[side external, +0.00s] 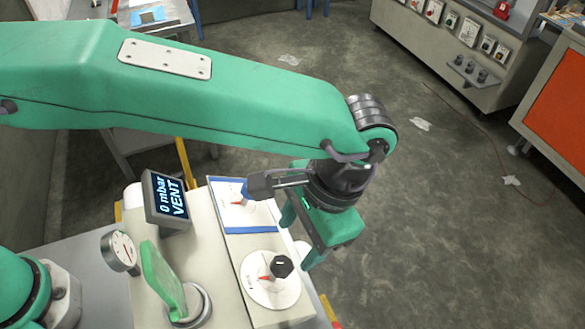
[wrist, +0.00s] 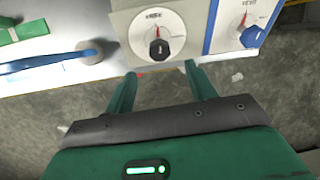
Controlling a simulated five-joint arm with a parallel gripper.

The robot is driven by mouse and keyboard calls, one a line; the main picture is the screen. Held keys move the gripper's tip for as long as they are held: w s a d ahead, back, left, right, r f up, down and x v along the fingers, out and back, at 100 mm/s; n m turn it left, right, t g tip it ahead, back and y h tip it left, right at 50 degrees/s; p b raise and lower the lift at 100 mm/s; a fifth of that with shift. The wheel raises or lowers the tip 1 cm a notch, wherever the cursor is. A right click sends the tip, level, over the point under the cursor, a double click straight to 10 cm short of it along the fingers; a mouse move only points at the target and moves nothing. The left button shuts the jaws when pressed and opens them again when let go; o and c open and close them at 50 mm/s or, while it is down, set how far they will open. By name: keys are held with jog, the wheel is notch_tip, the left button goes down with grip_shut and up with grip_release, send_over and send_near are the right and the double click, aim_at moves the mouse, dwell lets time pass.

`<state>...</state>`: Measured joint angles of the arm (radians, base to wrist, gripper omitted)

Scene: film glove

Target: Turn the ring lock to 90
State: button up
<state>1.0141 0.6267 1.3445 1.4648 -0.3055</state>
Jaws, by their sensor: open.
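A white round dial (side external: 257,288) with a black knob (side external: 283,267) and a red pointer sits on the near end of a pale box. In the wrist view the dial (wrist: 140,35) has its red pointer up and its knob (wrist: 158,50) toward me. No label reading ring lock is legible, so I cannot tell which part is the lock. My gripper (side external: 297,247) is open and empty, above and beside the dial; its fingertips (wrist: 160,68) spread just short of the knob.
A second dial (side external: 238,208) sits on a blue-edged panel (side external: 255,228), beyond the first. A display (side external: 167,200) reads 0 mbar VENT, with a round gauge (side external: 120,250) nearby.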

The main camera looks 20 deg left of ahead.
aim_at(283, 264)
jog(key=shift+s+a+r+t+h, duration=0.3)
jog(key=shift+s+a+t+h, duration=0.2)
jog(key=shift+h, duration=0.15)
jog(key=shift+s+a+r+t+h, duration=0.25)
jog(key=shift+s+a+t+h, duration=0.15)
jog(key=shift+h, duration=0.25)
jog(key=shift+f, duration=0.1)
jog(key=shift+w+a+f, duration=0.1)
jog(key=shift+f, duration=1.85)
jog(key=shift+w+a+f, duration=0.1)
jog(key=shift+f, duration=1.8)
jog(key=c, duration=1)
